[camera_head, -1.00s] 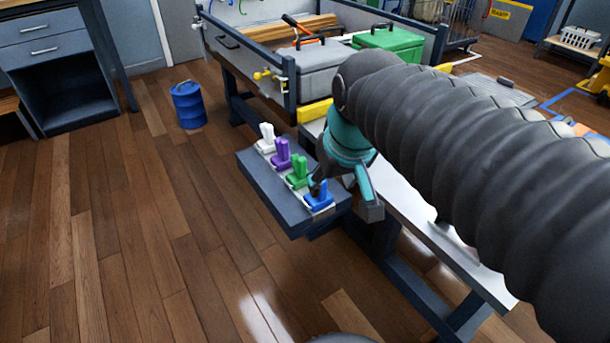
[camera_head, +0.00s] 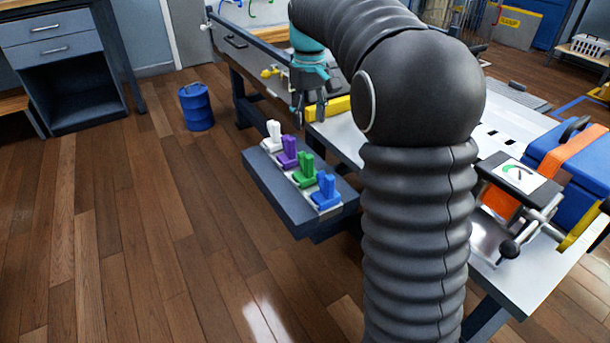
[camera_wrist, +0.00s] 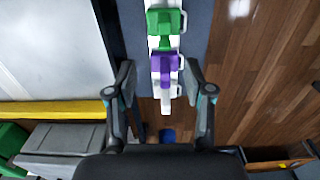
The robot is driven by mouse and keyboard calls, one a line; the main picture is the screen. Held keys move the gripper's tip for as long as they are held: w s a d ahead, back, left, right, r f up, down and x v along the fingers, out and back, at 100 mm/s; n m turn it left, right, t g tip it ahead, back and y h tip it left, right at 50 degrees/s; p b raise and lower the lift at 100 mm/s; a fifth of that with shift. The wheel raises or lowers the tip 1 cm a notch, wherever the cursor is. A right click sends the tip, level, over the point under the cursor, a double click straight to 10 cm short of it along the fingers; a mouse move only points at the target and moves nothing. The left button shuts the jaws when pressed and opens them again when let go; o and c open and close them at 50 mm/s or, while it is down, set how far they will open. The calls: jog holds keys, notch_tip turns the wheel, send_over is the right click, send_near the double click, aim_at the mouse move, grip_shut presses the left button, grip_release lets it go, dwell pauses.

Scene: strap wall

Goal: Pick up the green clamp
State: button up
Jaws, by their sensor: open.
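The green clamp (camera_head: 304,169) stands on a narrow light strip on a grey shelf, between the purple clamp (camera_head: 288,152) and the blue clamp (camera_head: 326,192). The white clamp (camera_head: 274,136) is at the far end of the row. My gripper (camera_head: 309,112) points down, open and empty, near the back end of the row. In the wrist view my open fingers (camera_wrist: 160,82) appear on either side of the purple and white clamps. The green clamp (camera_wrist: 165,22) lies ahead of the fingertips, at the top edge. The blue clamp is out of the wrist view.
A workbench (camera_head: 345,137) with a yellow bar (camera_head: 328,108) stands beside the shelf. A blue case (camera_head: 575,165) with an orange strap sits on it at right. A blue barrel (camera_head: 196,106) stands on the floor, which is open at left.

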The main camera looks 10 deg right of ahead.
aim_at(307, 164)
notch_tip(307, 164, down, 8)
jog(key=shift+f+b, duration=0.15)
jog(key=shift+b, duration=0.55)
jog(key=shift+s+a+f+b, duration=0.2)
jog(key=shift+f+b, duration=0.1)
jog(key=shift+f, duration=1.05)
jog(key=shift+s+a+f+b, duration=0.15)
jog(key=shift+f+b, duration=0.15)
jog(key=shift+f, duration=1)
jog(key=shift+d, duration=0.1)
grip_shut()
